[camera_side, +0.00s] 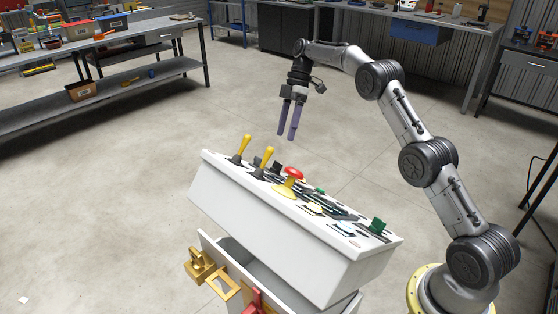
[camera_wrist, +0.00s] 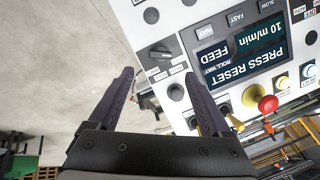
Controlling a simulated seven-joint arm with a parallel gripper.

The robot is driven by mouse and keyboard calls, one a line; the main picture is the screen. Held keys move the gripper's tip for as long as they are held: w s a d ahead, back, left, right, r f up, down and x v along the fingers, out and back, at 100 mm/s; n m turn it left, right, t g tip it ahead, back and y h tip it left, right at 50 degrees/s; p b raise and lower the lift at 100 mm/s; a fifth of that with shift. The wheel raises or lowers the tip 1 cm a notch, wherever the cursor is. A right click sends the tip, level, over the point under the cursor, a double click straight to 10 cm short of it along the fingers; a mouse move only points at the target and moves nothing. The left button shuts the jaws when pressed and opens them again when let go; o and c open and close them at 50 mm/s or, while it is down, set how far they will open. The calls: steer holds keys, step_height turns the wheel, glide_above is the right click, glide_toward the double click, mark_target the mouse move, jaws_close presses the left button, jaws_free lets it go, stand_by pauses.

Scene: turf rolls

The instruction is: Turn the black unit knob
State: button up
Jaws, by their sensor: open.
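A black rotary knob (camera_wrist: 160,53) sits on the white control panel (camera_wrist: 125,9) in the wrist view, just beyond the gap between my fingertips. Its label is too small to read, so I cannot confirm that it is the unit knob. A dark knob-like part (camera_side: 257,162) shows near the yellow levers in the side view. My gripper (camera_side: 289,136) is open and empty, pointing down above the far edge of the panel and apart from it. Its two purple-grey fingers (camera_wrist: 159,76) also show in the wrist view.
The panel carries yellow levers (camera_side: 243,147), a red mushroom button (camera_side: 292,174) on a yellow base, a green button (camera_side: 377,226) and a display (camera_wrist: 262,47). An open drawer (camera_side: 208,240) with a brass padlock (camera_side: 199,266) is below. The air around my gripper is clear.

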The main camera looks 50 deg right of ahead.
mark_target(277, 166)
steer(key=x, duration=0.9)
steer(key=shift+a+f, duration=0.15)
steer(key=shift+f, duration=0.05)
jaws_close()
steer(key=shift+m, duration=0.3)
steer(key=m, duration=0.2)
steer(key=shift+m+g, duration=0.3)
steer(key=m+y, duration=0.1)
steer(key=m, duration=0.2)
steer(key=shift+w+m+g, duration=0.1)
steer(key=shift+m+g, duration=0.2)
steer(key=shift+m, duration=0.4)
